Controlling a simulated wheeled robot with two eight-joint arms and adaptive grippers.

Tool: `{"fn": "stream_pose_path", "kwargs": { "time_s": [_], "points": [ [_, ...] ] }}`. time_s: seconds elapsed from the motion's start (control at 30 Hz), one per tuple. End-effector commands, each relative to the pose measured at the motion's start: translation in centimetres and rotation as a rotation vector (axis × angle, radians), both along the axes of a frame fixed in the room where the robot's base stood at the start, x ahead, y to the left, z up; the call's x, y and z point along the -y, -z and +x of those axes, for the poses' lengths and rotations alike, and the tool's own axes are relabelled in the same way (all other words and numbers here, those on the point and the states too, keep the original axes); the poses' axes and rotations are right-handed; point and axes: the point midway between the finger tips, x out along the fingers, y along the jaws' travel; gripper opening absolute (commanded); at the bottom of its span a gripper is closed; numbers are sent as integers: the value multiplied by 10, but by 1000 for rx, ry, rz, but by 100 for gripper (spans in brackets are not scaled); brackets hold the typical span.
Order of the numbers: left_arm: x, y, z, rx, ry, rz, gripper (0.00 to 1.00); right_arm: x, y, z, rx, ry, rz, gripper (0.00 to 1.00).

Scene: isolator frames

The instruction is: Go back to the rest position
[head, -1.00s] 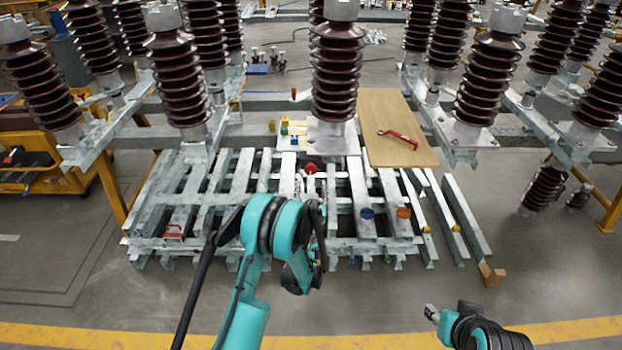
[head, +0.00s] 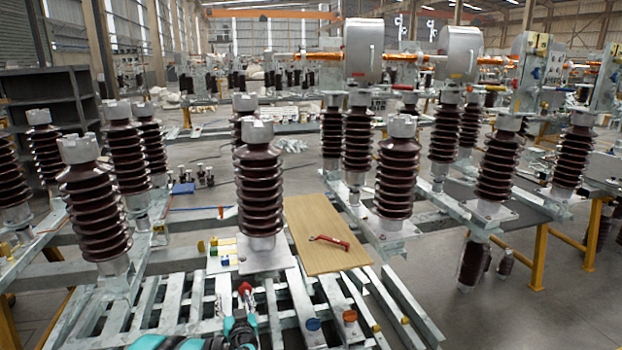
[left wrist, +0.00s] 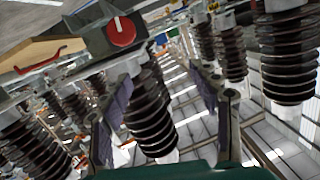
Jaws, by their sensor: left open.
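My left gripper (head: 232,312) is low in the head view, over the front of the grey metal frame (head: 150,312), with its teal arm cut off by the bottom edge. In the left wrist view my left gripper (left wrist: 170,95) has its two fingers spread apart, with nothing between them. A brown ribbed insulator (left wrist: 150,115) shows behind the gap. A red knob (head: 245,288) lies close by the gripper in the head view; a round red knob on a grey box (left wrist: 121,31) is in the wrist view. My right gripper is out of view.
A wooden board (head: 310,222) with a red-handled tool (head: 329,242) lies on the frame. Tall brown insulators (head: 259,190) stand around it. Blue (head: 313,324) and orange (head: 350,316) caps sit at the front. Open floor (head: 500,310) lies to the right.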

Motion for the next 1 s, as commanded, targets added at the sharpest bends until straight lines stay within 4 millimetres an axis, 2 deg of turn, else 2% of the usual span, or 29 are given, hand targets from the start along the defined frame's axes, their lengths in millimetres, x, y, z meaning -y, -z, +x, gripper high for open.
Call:
{"fn": "stream_pose_path", "kwargs": {
  "time_s": [0.03, 0.2, 0.27, 0.4, 0.57, 0.8, 0.9, 1.0],
  "points": [
    [-6, -17, -12, -30, -19, -12, 62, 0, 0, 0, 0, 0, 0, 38],
    [-19, -53, -57, -160, -62, -57, 62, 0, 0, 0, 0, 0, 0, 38],
    [-21, -61, -77, -210, -69, -74, 62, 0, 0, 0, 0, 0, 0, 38],
    [-20, -73, -129, -333, -64, -116, 62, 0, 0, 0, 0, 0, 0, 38],
    [-9, -74, -196, -477, -22, -169, 62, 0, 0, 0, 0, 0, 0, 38],
    [26, -57, -299, -672, 115, -249, 62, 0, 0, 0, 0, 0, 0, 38],
    [43, -48, -331, -728, 179, -276, 62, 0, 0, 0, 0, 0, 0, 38],
    [55, -41, -353, -763, 230, -293, 62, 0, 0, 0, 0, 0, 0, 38]
  ]
}}
